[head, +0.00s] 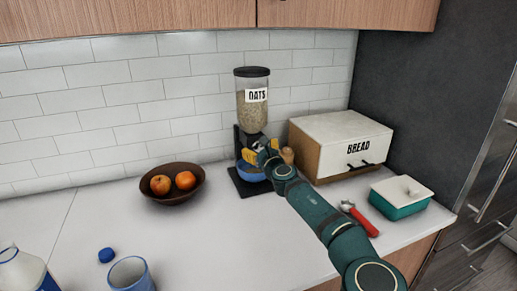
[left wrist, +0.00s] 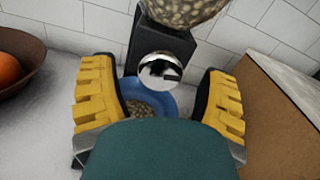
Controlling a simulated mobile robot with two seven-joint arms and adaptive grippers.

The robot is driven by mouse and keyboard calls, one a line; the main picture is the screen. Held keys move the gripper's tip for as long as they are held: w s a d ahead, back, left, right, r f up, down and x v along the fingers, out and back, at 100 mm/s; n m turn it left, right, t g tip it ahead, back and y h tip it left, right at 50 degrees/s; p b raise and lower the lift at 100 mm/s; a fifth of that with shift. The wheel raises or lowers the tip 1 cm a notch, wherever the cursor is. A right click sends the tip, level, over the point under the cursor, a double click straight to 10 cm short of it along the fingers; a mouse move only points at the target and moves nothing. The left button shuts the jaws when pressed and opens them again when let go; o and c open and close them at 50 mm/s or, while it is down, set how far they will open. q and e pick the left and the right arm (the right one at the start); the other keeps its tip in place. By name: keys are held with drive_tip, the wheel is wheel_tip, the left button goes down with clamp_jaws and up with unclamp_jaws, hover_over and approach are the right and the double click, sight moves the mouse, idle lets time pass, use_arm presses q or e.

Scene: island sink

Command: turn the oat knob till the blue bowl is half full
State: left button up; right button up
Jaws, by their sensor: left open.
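The oat dispenser (head: 252,115) stands against the tiled wall, with a clear, black-capped hopper of oats on a dark stand. Its round, shiny silver knob (left wrist: 160,69) shows in the left wrist view. The blue bowl (head: 252,175) sits on the dispenser's base under the outlet. In the left wrist view the bowl (left wrist: 180,98) has some oats in it; its near part is hidden by my gripper, so I cannot tell the level. My left gripper (head: 260,153) is open in front of the dispenser. In its wrist view its yellow fingers (left wrist: 160,88) are either side of the knob, apart from it. My right gripper is not in view.
A brown bowl of fruit (head: 172,198) is left of the dispenser. A bread box (head: 335,145), a teal dish with white lid (head: 400,205) and a red-handled tool (head: 362,221) are right. A jug (head: 22,272), blue cap (head: 106,255) and cup (head: 130,275) are front left.

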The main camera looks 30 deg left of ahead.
use_arm(q)
drive_tip(key=shift+w+a, duration=0.4)
drive_tip(key=shift+a, duration=0.05)
drive_tip(key=c, duration=1.2)
drive_tip(key=shift+r, duration=0.1)
drive_tip(key=shift+m+p, duration=0.45)
drive_tip(key=shift+m, duration=0.45)
drive_tip(key=shift+m+p, duration=0.4)
drive_tip(key=shift+m, duration=0.9)
drive_tip(key=o, duration=1.2)
